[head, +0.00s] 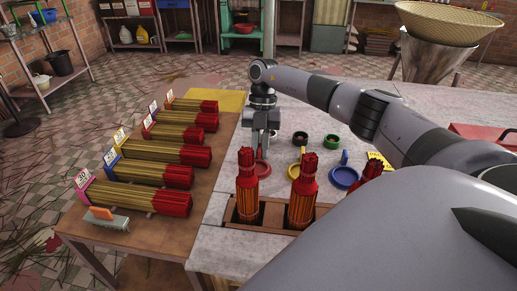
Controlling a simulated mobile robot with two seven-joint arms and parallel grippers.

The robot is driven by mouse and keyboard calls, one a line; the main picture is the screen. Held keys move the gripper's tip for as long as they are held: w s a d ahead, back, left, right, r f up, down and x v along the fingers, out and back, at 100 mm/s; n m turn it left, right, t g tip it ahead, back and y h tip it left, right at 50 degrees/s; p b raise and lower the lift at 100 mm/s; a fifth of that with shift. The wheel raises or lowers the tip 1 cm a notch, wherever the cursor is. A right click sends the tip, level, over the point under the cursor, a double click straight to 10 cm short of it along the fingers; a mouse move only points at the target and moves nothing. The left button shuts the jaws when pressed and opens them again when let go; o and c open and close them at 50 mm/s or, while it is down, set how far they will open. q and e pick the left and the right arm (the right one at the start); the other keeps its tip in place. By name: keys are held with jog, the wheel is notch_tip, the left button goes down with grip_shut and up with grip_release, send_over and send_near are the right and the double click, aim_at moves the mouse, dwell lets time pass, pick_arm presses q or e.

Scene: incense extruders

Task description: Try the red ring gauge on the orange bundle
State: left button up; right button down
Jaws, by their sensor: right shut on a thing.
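My right gripper (262,151) points down over the grey worktop, shut on the red ring gauge (262,169). The ring is just behind the left standing bundle (247,205), apart from its top as far as I can tell. That bundle and the middle one (302,208) stand upright in a wooden holder (274,215), with red tips and orange-brown sticks. A third bundle (371,169) is partly hidden by my right arm. I cannot tell for sure which bundle is the orange one. My left gripper is not in view.
A blue ring (345,178), a yellow ring (294,171), a green ring (331,142) and a black ring (300,138) lie on the worktop. Several tagged bundles (150,171) lie on the wooden table at left. A woven basket (450,22) sits at back right.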

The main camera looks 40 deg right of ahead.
aim_at(259, 149)
jog(key=shift+r, duration=0.1)
jog(key=shift+r+p, duration=2.45)
jog(key=shift+p, duration=0.05)
